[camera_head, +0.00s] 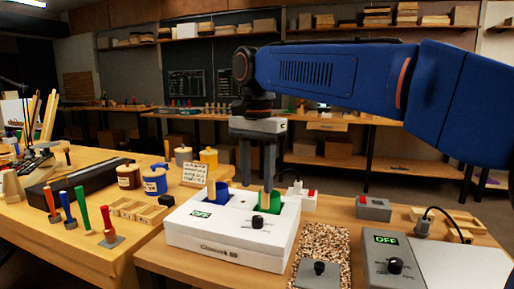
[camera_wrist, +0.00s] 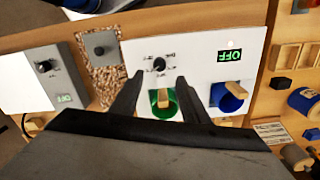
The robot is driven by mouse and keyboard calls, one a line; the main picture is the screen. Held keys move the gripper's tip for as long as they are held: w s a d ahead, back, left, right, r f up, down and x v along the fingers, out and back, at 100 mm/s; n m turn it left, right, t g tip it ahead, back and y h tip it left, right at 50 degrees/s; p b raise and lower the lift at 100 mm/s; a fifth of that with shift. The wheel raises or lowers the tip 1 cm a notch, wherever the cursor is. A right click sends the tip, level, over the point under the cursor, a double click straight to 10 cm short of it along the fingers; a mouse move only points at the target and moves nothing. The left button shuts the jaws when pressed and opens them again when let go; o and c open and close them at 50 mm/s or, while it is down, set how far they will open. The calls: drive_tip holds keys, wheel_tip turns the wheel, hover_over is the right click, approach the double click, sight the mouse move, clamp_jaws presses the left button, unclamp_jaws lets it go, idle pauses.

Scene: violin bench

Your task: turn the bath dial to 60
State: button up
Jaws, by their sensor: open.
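The bath is a white box (camera_head: 232,252) on the near bench, with a green display (camera_head: 202,213) reading OFF. Its black dial (camera_head: 258,222) sits on the top, with small marks around it too small to read. The dial also shows in the wrist view (camera_wrist: 159,64), just beyond the fingertips. My gripper (camera_head: 257,182) is open and empty, pointing down over the bath near its green pot (camera_head: 290,205). In the wrist view the fingers (camera_wrist: 157,88) stand apart on either side of the green pot and its wooden stick, not touching the dial.
A blue pot (camera_head: 222,196) with a wooden stick sits in the bath's other well. A grey unit (camera_head: 375,278) with its own black dial and OFF display stands at right. A patch of brown grains (camera_head: 325,245) lies between them. Jars and tools crowd the left bench.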

wheel_tip(320, 180, up, 8)
idle(0.4)
drive_tip(key=shift+s+f, duration=0.15)
